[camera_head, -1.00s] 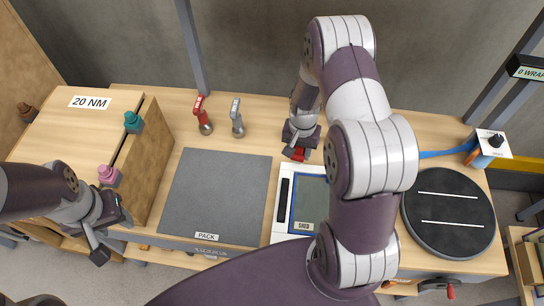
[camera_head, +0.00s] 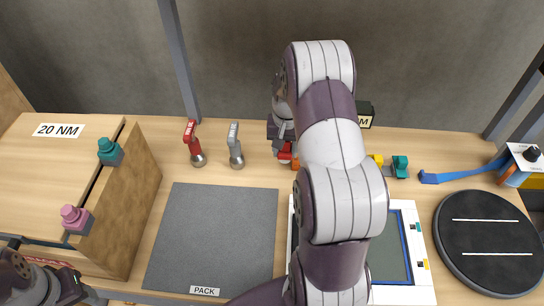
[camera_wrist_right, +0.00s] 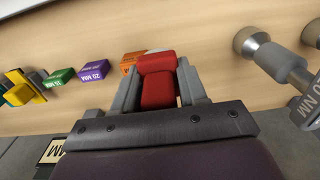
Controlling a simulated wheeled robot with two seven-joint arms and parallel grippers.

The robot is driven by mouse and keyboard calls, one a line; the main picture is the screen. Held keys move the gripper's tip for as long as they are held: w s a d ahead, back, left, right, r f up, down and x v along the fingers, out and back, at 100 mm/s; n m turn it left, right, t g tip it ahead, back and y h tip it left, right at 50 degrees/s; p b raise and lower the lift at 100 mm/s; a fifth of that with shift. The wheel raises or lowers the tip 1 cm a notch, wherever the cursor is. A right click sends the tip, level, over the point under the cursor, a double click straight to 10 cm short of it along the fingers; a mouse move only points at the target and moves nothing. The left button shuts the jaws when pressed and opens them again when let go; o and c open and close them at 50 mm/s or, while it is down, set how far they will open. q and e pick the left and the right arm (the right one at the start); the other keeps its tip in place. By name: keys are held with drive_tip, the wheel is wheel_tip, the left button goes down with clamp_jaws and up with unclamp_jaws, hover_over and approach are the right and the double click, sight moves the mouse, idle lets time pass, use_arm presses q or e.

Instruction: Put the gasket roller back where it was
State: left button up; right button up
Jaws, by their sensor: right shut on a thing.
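My right gripper (camera_head: 282,148) is shut on a red block-like thing (camera_wrist_right: 157,90), at the back of the bench behind my own right arm. In the right wrist view the red thing sits between both fingers (camera_wrist_right: 158,85). Most of its far end is hidden, so I cannot tell for sure whether it is the gasket roller.
An orange block (camera_wrist_right: 131,60), a purple block (camera_wrist_right: 92,70) and a green block (camera_wrist_right: 58,77) stand beside the held thing. The grey PACK mat (camera_head: 212,235) is bare. A blue-framed white panel (camera_head: 418,285), a blue strap (camera_head: 460,173) and a black turntable (camera_head: 490,238) are at right.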

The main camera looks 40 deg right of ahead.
drive_tip(key=w+f, duration=0.1)
drive_tip(key=w+a+f, duration=0.1)
drive_tip(key=w, duration=0.1)
drive_tip(key=shift+w+a, duration=0.1)
drive_tip(key=shift+a, duration=0.1)
drive_tip(key=shift+w+a+f, duration=0.1)
drive_tip(key=shift+f, duration=0.1)
wheel_tip(320, 180, down, 4)
drive_tip(key=shift+r+p, duration=0.2)
drive_tip(key=shift+p, duration=0.3)
drive_tip(key=shift+f, duration=0.1)
drive_tip(key=o, duration=1.1)
drive_tip(key=shift+o, duration=0.2)
drive_tip(key=shift+f, duration=0.1)
